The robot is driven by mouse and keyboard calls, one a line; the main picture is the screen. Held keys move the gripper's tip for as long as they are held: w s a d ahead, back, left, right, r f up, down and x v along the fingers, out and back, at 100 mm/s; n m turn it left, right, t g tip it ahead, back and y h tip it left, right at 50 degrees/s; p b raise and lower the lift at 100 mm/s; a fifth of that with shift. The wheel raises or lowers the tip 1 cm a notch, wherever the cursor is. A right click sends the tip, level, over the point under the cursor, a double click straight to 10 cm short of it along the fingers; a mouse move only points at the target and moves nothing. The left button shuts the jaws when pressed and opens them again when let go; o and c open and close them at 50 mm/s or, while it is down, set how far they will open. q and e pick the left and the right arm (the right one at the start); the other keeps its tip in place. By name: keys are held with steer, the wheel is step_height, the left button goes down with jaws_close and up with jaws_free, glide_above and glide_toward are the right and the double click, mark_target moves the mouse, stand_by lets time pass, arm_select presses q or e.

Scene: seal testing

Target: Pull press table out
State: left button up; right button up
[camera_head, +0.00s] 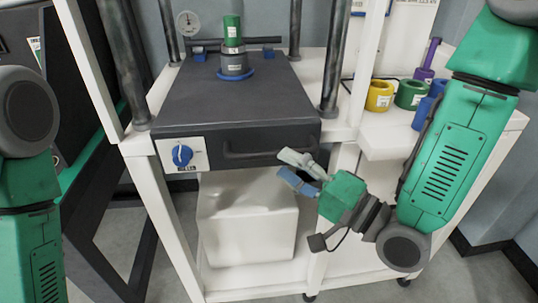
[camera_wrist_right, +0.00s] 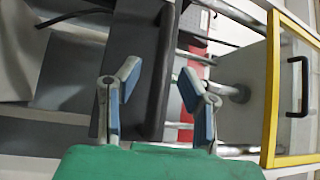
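The press table (camera_head: 225,100) is a dark grey slab between the posts of a white frame. Its front carries a dark bar handle (camera_head: 262,152) and a blue knob (camera_head: 182,155) on a light plate. My right gripper (camera_head: 283,163) is just below and in front of the handle's right end, fingers apart and apparently empty. In the right wrist view, the gripper (camera_wrist_right: 159,76) is open, with the dark edge of the press table (camera_wrist_right: 152,40) seen between and beyond its fingers. Only my left arm shows at the left edge; its gripper is out of view.
A green and grey cylinder (camera_head: 233,58) stands on a blue ring on the press table. A white box (camera_head: 247,215) sits on the lower shelf. Yellow (camera_head: 379,96) and green (camera_head: 411,94) rings stand on the right shelf. Vertical posts (camera_head: 333,75) flank the table.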

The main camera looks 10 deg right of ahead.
mark_target(269, 156)
steer(key=shift+x, duration=2.3)
steer(key=shift+c, duration=0.3)
jaws_close()
steer(key=shift+s+f, duration=0.1)
